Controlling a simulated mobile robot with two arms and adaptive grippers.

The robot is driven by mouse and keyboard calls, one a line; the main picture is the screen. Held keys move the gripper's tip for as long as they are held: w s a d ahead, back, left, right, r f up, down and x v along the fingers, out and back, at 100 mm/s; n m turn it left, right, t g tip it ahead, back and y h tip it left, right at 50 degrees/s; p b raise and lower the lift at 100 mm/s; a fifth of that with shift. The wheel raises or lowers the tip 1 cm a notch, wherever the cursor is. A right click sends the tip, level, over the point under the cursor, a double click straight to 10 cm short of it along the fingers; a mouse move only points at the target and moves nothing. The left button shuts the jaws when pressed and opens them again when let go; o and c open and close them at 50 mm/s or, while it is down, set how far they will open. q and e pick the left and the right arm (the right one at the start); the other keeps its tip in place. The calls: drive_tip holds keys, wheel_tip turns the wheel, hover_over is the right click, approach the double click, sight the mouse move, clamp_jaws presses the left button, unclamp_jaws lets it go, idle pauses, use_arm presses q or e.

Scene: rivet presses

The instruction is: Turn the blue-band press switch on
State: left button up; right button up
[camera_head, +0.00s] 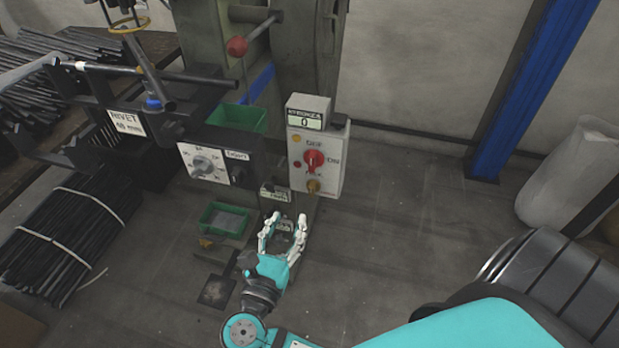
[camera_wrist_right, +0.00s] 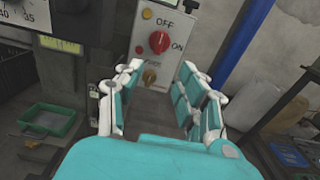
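The press (camera_head: 227,50) is a grey-green machine with a blue band partly visible behind its green tray. Its switch box (camera_head: 330,174) is a pale panel on the right side, with a red rotary switch (camera_head: 314,160) and OFF and ON labels. The red switch also shows in the right wrist view (camera_wrist_right: 159,42), ahead of the fingers. My right gripper (camera_head: 283,222) is open and empty, below and in front of the switch box, apart from it. In the right wrist view its fingers (camera_wrist_right: 158,100) stand wide apart. My left gripper is not in view.
A dial panel (camera_head: 218,168) sits left of the switch box. Green bins (camera_head: 237,118) and (camera_head: 226,219) are near it. Black rods (camera_head: 62,235) lie bundled at left. A blue post (camera_head: 530,90) stands at right. The floor right of the box is clear.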

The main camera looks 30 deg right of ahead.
sight(311, 164)
drive_tip(key=b+x, duration=0.1)
drive_tip(key=x, duration=1.5)
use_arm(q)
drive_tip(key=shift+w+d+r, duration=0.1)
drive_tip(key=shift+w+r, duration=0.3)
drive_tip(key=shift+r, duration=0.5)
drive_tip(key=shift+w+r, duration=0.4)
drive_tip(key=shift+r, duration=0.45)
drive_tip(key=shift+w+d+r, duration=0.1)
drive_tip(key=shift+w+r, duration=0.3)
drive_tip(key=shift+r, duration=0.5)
use_arm(e)
drive_tip(key=shift+w+d, duration=0.4)
clamp_jaws()
